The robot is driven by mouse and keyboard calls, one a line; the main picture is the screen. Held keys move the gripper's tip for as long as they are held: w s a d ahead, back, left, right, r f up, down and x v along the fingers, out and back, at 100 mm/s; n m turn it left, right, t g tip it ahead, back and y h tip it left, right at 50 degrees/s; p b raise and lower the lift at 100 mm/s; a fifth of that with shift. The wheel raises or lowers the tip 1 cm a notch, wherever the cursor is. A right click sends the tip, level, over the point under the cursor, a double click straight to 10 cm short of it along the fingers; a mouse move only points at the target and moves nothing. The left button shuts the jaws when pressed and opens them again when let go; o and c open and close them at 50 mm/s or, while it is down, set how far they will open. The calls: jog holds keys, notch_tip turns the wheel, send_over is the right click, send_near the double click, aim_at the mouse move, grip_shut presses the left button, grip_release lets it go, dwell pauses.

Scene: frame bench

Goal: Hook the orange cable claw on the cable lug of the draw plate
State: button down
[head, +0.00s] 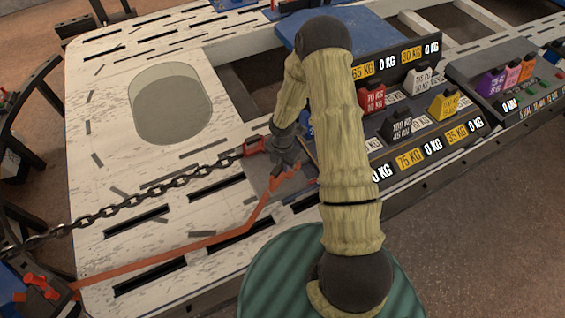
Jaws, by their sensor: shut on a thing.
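My arm reaches over the bench from the front. My gripper (287,160) points down at the bench's middle and is shut on the orange cable claw (283,178). The claw is at the upper end of a flat orange cable (170,256), which bends and runs to the lower left. A darker grey plate (258,181), which looks like the draw plate, lies flat beneath the claw. The cable lug cannot be made out, and whether the claw touches anything there cannot be told.
A dark chain (130,203) with a red hook (254,145) ends close left of my gripper. The pale slotted bench (110,130) has a round opening. Colored weights, including a red one (372,97), stand in a labelled rack right of my arm.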

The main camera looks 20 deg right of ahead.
aim_at(282, 174)
jog(key=shift+f+b, duration=2.1)
jog(key=shift+f, duration=1.05)
jog(key=c, duration=1.2)
grip_release()
notch_tip(282, 174, up, 17)
jog(key=shift+r+p, duration=0.2)
jog(key=shift+p, duration=0.95)
